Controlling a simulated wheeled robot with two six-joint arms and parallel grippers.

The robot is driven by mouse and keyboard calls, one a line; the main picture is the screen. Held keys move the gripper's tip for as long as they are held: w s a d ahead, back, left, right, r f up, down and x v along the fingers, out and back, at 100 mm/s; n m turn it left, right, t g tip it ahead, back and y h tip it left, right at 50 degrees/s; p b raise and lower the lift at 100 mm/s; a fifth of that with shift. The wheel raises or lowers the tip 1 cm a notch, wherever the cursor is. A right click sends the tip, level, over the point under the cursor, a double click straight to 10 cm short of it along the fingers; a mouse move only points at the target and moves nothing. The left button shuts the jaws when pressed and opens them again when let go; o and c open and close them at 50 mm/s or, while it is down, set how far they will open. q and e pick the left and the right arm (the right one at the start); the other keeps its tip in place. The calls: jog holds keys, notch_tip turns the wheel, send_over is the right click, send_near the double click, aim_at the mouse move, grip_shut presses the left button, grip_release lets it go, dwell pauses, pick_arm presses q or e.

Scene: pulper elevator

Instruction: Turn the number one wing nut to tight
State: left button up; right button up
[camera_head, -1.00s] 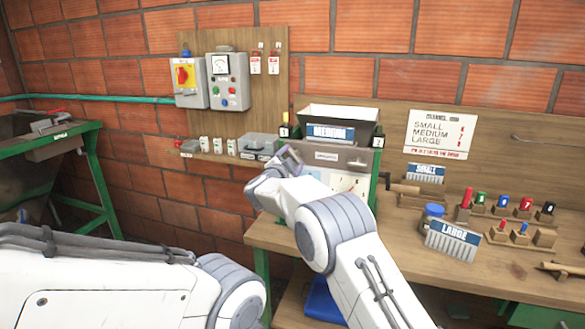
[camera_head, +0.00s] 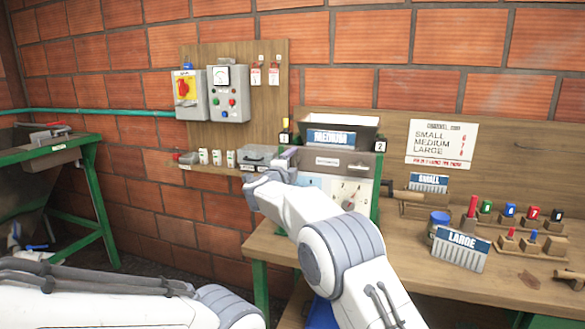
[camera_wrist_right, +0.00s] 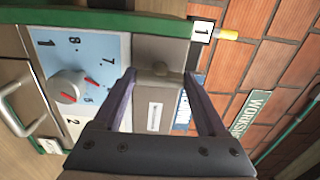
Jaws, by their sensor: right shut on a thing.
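The tag also shows at the top of the right wrist view (camera_wrist_right: 203,29). My right gripper (camera_head: 289,156) is at the machine's upper left front, just below this tag. In the right wrist view, its two dark fingers (camera_wrist_right: 160,74) are on either side of a small grey metal piece (camera_wrist_right: 160,80), which appears to be the number one wing nut. Its wing shape and angle are unclear. My left gripper is out of view.
A dial (camera_head: 352,199) with numbers is on the machine's front, and it shows large in the right wrist view (camera_wrist_right: 68,88). The number 2 tag (camera_head: 380,146) is at the machine's right.

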dwell(0.3)
jog(key=o, duration=1.3)
jog(key=shift+s+a, duration=0.15)
jog(key=shift+s, duration=0.15)
jog(key=b+v, duration=0.3)
jog(key=v, duration=0.7)
